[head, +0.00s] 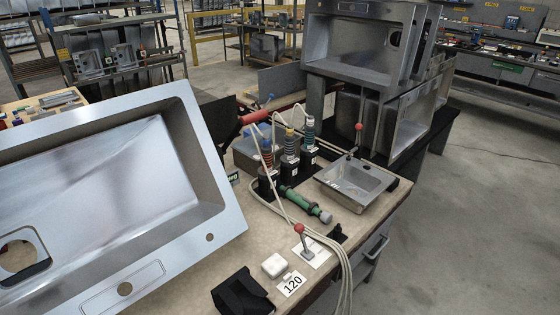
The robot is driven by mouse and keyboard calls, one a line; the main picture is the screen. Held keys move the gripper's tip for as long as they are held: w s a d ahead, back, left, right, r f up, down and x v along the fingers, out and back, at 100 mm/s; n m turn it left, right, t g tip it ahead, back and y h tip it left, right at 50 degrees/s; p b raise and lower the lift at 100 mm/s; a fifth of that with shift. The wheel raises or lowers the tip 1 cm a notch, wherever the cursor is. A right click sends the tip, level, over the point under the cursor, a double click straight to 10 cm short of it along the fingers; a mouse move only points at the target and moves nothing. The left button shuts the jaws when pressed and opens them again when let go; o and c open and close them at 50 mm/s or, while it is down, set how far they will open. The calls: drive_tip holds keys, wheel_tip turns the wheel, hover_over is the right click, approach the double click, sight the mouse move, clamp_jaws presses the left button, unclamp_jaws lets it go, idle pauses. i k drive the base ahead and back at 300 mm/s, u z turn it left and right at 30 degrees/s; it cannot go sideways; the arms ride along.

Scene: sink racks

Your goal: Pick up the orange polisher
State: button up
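The orange polisher (266,158) stands upright on the workbench, at the left end of a row of three polishers. It has a blue upper part and an orange-brown body, and its lower end sits in a black holder (268,183). A pale hose runs close by it. Beside it to the right stand a dark polisher with a yellow top (290,146) and a teal one (309,130). My gripper is not in view.
A large steel sink (205,170) fills the left foreground. A green tool (303,203) lies in front of the holders, and a red tool (254,117) lies behind. A small steel sink (357,180) is to the right. Hoses, a lever with a red knob (300,229) and a black object (243,293) occupy the bench front.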

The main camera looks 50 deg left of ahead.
sight(267, 154)
drive_tip(key=i, duration=2.85)
drive_tip(key=u, duration=2.4)
